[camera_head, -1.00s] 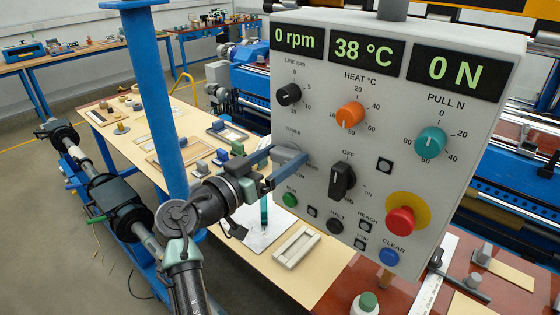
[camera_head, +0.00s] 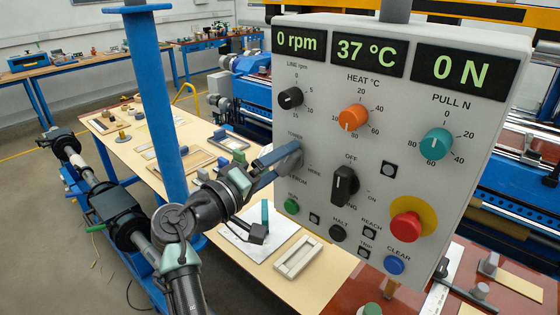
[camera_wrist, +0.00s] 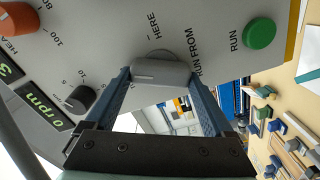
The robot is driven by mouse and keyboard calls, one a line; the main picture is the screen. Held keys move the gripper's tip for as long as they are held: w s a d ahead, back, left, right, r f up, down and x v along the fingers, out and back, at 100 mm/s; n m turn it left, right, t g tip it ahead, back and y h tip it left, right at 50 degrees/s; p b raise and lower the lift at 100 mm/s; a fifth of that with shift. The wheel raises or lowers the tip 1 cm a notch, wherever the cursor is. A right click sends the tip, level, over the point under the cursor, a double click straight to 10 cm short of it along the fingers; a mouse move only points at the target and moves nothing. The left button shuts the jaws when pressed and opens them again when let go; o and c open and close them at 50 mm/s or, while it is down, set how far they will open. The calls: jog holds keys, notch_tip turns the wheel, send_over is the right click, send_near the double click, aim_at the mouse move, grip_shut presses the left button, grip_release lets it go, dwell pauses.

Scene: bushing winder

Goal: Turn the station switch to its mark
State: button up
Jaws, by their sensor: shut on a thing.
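The station switch is a grey bar-shaped handle (camera_wrist: 160,72) on the left side of the grey control panel (camera_head: 330,125). Its labels include "RUN FROM" and "HERE" in the wrist view, where a short tick stands beside "HERE". My gripper (camera_head: 282,162) reaches it from the left. In the wrist view my gripper (camera_wrist: 162,85) has a blue finger on each side of the handle and is shut on it. The fingers hide much of the switch in the head view. I cannot tell exactly which mark the handle points to.
Close by are the black line knob (camera_head: 290,98), the green RUN button (camera_head: 292,206), the black OFF/ON switch (camera_head: 345,185), the orange heat knob (camera_head: 353,117) and the red stop button (camera_head: 406,226). A blue post (camera_head: 155,110) stands left of the panel, near my arm.

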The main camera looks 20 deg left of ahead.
jog(key=n+p, duration=0.1)
jog(key=n, duration=0.4)
jog(key=shift+f+p, duration=0.15)
jog(key=shift+p, duration=0.15)
dwell(0.4)
jog(key=o, duration=1.1)
jog(key=shift+a, duration=0.1)
jog(key=b+v, duration=0.5)
jog(key=v, duration=0.8)
